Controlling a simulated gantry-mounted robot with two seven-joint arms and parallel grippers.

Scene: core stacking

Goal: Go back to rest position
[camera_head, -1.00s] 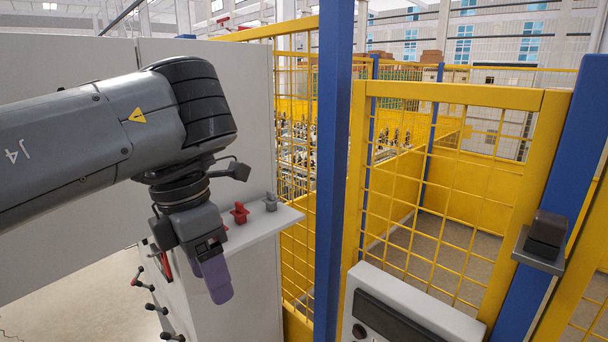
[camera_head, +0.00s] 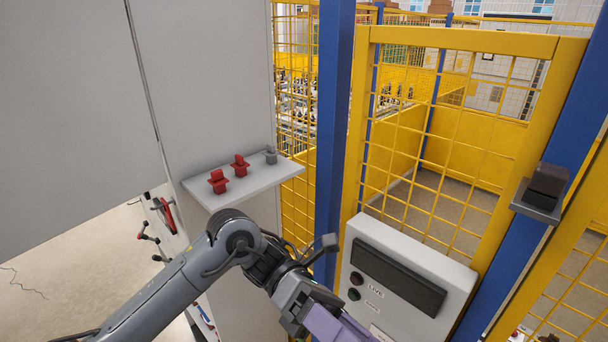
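My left arm comes in from the lower left, below the white shelf. My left gripper (camera_head: 335,325) has purple fingers and is at the bottom edge, in front of the grey control box (camera_head: 455,277). Its fingertips are partly cut off by the frame, so I cannot tell whether it is open or shut. No held object shows. My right gripper is not in view.
The white shelf (camera_head: 262,181) on the grey cabinet (camera_head: 225,75) bears two red parts (camera_head: 218,181) (camera_head: 239,166) and a grey part (camera_head: 271,154). A blue post (camera_head: 333,120) and yellow mesh fence (camera_head: 455,110) stand to the right. Bare floor shows at lower left.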

